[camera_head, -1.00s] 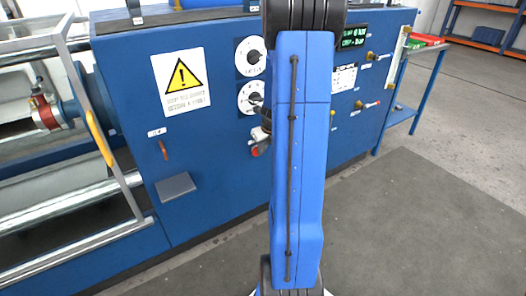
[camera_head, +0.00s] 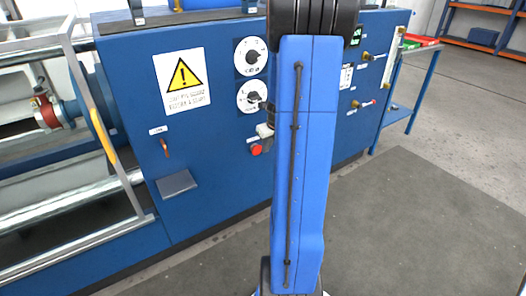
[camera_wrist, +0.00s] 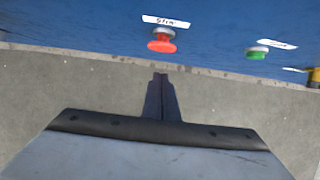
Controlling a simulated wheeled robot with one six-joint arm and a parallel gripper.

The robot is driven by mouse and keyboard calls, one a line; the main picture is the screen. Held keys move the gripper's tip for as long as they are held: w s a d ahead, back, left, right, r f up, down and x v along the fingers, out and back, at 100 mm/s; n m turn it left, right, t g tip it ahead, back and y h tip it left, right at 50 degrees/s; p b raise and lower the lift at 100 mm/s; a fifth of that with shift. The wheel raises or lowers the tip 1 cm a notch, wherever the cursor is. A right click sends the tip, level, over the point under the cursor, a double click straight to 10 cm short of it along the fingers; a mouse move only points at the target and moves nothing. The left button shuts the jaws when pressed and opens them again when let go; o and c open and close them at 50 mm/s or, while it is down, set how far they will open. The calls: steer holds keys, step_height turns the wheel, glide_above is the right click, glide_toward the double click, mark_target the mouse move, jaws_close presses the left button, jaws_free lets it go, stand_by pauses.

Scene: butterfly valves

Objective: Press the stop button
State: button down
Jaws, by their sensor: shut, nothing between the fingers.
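The red stop button (camera_wrist: 162,44) sticks out of the blue panel in the upper middle of the wrist view, below a small white label (camera_wrist: 165,21) that seems to read "STOP". It also shows in the head view (camera_head: 256,149), just left of my blue arm. My gripper (camera_wrist: 160,78) is shut and empty, its narrow dark tip pointing up at the button from below in the wrist view. A gap shows between tip and button in that picture. In the head view my arm hides most of the gripper.
A green button (camera_wrist: 257,53) sits right of the red one, with a yellow-black part (camera_wrist: 314,76) at the edge. The blue cabinet (camera_head: 215,190) also carries two white dials (camera_head: 251,56), a warning sign (camera_head: 182,82) and valve handles (camera_head: 363,103). Grey floor (camera_head: 420,200) is clear at right.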

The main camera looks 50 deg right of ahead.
steer(key=v, duration=0.6)
steer(key=shift+s+r, duration=0.2)
steer(key=shift+r, duration=0.05)
stand_by(0.3)
